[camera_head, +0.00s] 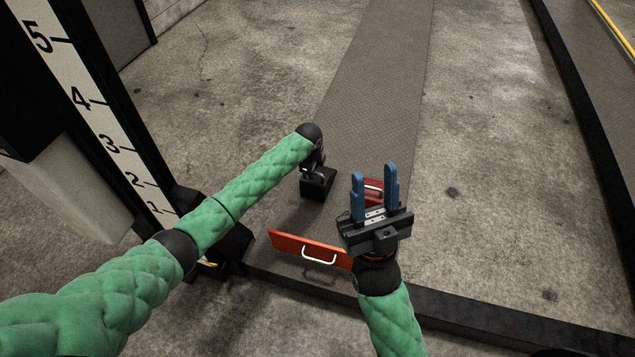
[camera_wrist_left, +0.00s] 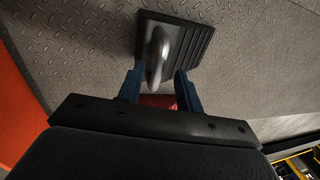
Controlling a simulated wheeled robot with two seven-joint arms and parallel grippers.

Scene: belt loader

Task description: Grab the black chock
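The black chock (camera_head: 317,185) sits on the grey ramp, just below the end of my left arm in the head view. In the left wrist view the black chock (camera_wrist_left: 190,48) shows a ribbed face and a silver handle (camera_wrist_left: 157,52). My left gripper (camera_wrist_left: 159,72) is open; its blue fingertips are on either side of the handle's lower end, and contact cannot be told. In the head view its fingers are mostly hidden. My right gripper (camera_head: 374,176) is open and empty, fingers pointing up, to the right of the chock.
A red block (camera_head: 372,184) with a silver handle is partly hidden behind my right gripper. An orange-red panel (camera_head: 290,242) with a white handle stands near the ramp's front edge. A numbered scale post (camera_head: 100,115) stands at left. The ramp (camera_head: 380,70) beyond the chock is clear.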

